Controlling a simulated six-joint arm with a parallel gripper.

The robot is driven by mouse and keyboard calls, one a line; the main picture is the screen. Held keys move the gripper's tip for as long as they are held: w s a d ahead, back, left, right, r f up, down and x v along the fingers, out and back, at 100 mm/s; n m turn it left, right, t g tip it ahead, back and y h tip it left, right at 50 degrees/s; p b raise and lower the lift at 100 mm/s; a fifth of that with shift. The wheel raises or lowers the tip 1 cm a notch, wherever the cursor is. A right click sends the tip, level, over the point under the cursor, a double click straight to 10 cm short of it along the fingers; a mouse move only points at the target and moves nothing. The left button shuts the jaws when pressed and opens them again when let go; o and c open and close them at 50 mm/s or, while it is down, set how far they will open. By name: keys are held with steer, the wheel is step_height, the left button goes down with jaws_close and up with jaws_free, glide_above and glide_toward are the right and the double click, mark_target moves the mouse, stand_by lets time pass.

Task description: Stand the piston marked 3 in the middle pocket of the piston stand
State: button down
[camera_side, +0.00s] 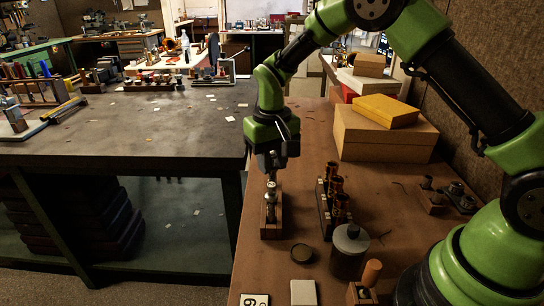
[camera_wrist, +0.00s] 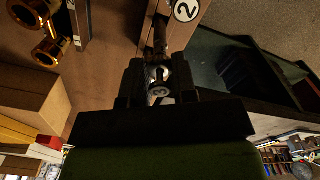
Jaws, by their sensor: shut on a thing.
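My gripper (camera_side: 271,170) points down over the piston stand (camera_side: 271,231), a narrow wooden block near the bench's left edge. It is shut on a slim silvery piston (camera_side: 270,200), which is upright and in line with the stand. In the wrist view the piston (camera_wrist: 158,78) shows between the dark jaws (camera_wrist: 158,92), with its round end towards the camera. The stand (camera_wrist: 172,30) also shows there, with a round white label 2 (camera_wrist: 186,9). I cannot tell how deep the piston's lower end is in a pocket. No number on the piston is readable.
A rack with several brass cylinders (camera_side: 338,187) stands to the right. Boxes (camera_side: 385,135) are stacked behind. The bench's left edge is close to the stand.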

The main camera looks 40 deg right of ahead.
steer(key=shift+f, duration=1.35)
steer(key=c, duration=0.5)
jaws_free()
steer(key=shift+r, duration=3.5)
